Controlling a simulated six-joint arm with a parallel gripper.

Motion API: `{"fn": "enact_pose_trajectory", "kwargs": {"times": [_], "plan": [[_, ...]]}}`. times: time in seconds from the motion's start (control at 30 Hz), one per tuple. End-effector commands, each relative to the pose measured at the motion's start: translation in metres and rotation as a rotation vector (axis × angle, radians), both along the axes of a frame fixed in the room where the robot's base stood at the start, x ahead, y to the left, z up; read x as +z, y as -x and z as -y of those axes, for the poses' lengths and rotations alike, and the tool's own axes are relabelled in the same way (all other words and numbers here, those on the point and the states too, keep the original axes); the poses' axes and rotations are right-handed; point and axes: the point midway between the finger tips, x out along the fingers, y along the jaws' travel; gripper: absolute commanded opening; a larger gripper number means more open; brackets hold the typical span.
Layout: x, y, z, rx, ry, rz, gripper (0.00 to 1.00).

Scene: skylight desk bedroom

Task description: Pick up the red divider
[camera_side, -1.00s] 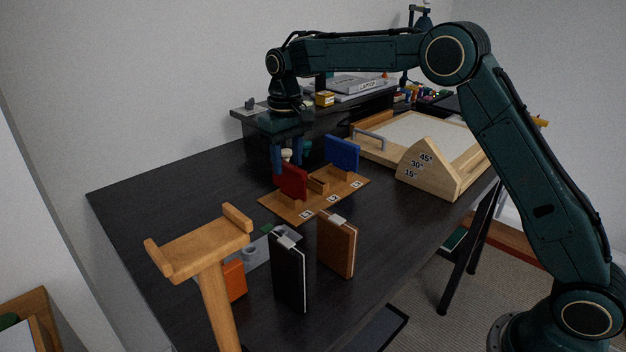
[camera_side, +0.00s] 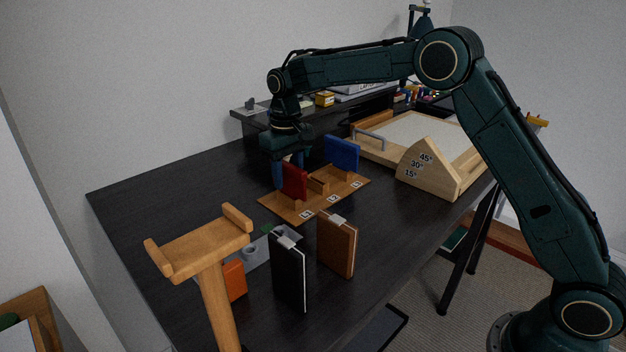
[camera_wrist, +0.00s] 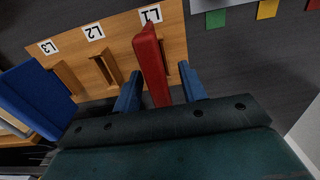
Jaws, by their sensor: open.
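The red divider (camera_side: 294,181) stands upright in the slot of the wooden base (camera_side: 330,201) nearest the side camera's left. In the wrist view the red divider (camera_wrist: 150,62) rises by the label L1. My gripper (camera_side: 285,172) is open, pointing down at the divider. In the wrist view the blue fingers of my gripper (camera_wrist: 160,92) stand on either side of the divider, with a gap visible on each side. The blue divider (camera_side: 342,153) stands in the slot at the other end of the base; it also shows in the wrist view (camera_wrist: 36,98), by L3. The middle slot L2 is empty.
A black notebook (camera_side: 288,270) and a brown notebook (camera_side: 337,243) stand in front of the base. A wooden stand (camera_side: 208,245) is at front left. A wooden slanted board (camera_side: 425,140) is at right. The dark desk (camera_side: 170,190) is clear at left.

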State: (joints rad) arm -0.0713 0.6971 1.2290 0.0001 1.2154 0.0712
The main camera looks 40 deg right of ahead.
Motion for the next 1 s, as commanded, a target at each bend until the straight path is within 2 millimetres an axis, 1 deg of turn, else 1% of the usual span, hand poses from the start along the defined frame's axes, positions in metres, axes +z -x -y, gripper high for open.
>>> {"fn": "enact_pose_trajectory", "kwargs": {"times": [0.87, 0.97, 1.0], "plan": [[-0.0051, 0.0001, 0.0000, 0.000, 0.000, 0.000, 0.42], [-0.0050, 0.0001, 0.0000, 0.000, 0.000, 0.000, 0.24], [-0.0050, 0.0001, 0.0000, 0.000, 0.000, 0.000, 0.16]]}}
